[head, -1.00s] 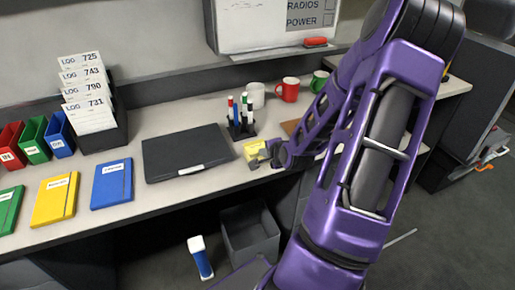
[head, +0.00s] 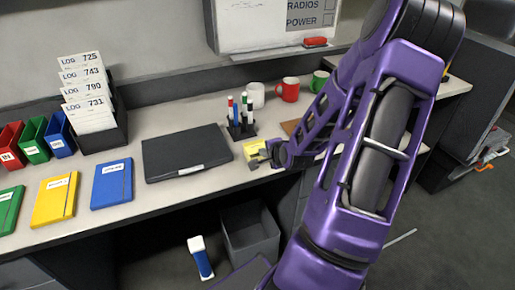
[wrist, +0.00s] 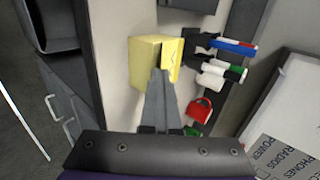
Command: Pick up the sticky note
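The sticky note is the marked top sheet (wrist: 172,58) of a yellow pad (wrist: 142,66). In the wrist view a dark gap separates the sheet from the pad. The pad stands on the desk right of the black laptop-like case, and it also shows in the head view (head: 253,147). My gripper (wrist: 161,74) is at the near edge of the pad. Its two fingers lie close together, with the tips at the sheet's edge, and look shut on it. The exact contact is partly hidden by the fingers. In the head view my gripper (head: 258,160) covers the pad's lower right side.
A pen holder with several markers (head: 240,118) stands just behind the pad. White (head: 256,95), red (head: 288,90) and green (head: 319,81) mugs stand further back. The dark case (head: 186,152) lies left. The desk's front edge is close below my gripper; a grey bin (head: 250,236) is underneath.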

